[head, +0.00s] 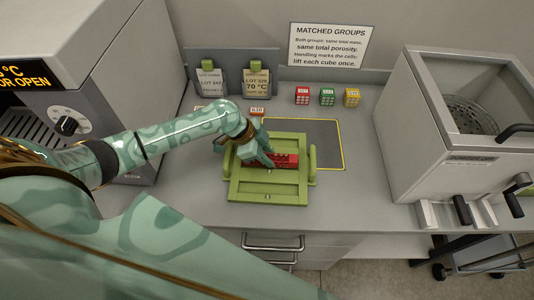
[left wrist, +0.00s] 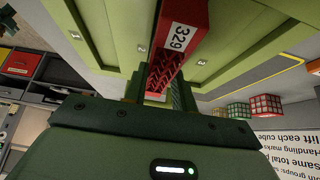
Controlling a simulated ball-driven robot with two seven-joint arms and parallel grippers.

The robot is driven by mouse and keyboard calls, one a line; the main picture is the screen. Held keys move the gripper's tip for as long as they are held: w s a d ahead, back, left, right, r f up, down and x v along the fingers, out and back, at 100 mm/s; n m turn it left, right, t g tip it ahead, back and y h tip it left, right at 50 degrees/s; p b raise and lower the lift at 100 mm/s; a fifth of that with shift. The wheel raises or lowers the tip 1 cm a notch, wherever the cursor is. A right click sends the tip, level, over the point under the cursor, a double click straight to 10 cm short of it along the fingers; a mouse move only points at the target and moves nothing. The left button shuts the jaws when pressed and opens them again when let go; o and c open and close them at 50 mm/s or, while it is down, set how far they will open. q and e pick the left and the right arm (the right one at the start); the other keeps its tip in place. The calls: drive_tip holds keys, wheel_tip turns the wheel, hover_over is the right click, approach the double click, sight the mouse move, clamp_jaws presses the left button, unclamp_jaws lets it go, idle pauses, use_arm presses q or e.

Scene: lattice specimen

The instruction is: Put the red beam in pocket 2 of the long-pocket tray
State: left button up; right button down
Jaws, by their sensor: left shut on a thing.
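The red beam (head: 288,160) is at the green long-pocket tray (head: 262,198), toward its far half. My left gripper (head: 264,158) is shut on the beam near its left end. I cannot tell whether the beam rests in a pocket or is just above the tray. The arm and gripper hide part of the tray's far left. My right gripper is not in view.
Red (head: 302,95), green (head: 327,96) and yellow (head: 352,97) cubes stand at the back. A yellow-edged grey mat (head: 328,140) lies behind and right of the tray. An oven (head: 80,70) stands left, a metal bath (head: 440,120) right. The bench front edge is close.

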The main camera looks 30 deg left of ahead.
use_arm(q)
drive_tip(key=shift+f+b, duration=0.5)
drive_tip(key=shift+f, duration=0.3)
idle(0.4)
drive_tip(key=shift+s+f, duration=0.1)
drive_tip(key=shift+f, duration=0.05)
idle(0.3)
drive_tip(key=o, duration=1)
drive_tip(key=shift+f, duration=0.1)
